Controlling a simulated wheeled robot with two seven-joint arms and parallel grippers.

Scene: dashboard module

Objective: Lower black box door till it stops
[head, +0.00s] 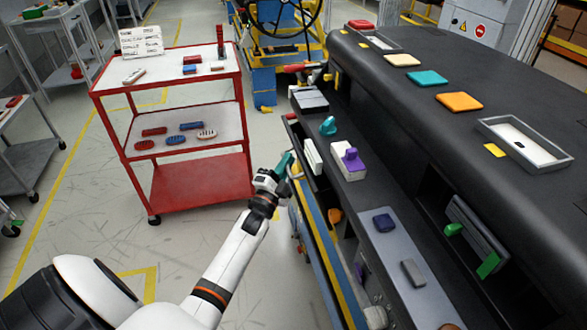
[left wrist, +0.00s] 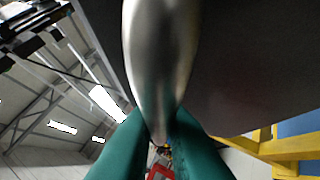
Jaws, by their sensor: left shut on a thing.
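My left gripper (head: 288,163) has teal fingers and reaches in from the lower left to the near side of the black dashboard module (head: 400,85). In the left wrist view its fingers (left wrist: 158,140) are shut on a smooth silver handle (left wrist: 160,55), which runs between them. The handle also shows as a small curved metal piece (head: 298,173) in the head view. A dark flat panel (left wrist: 240,50) lies beside the handle; it looks like part of the black box door. The door's outline and angle are hard to tell. My right gripper is not in view.
A red cart (head: 200,180) with small parts stands to the left of my arm. On the module are a purple knob (head: 351,156), a teal knob (head: 328,126) and a grey tray (head: 525,145). Blue and yellow framing (head: 320,230) runs below the module.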

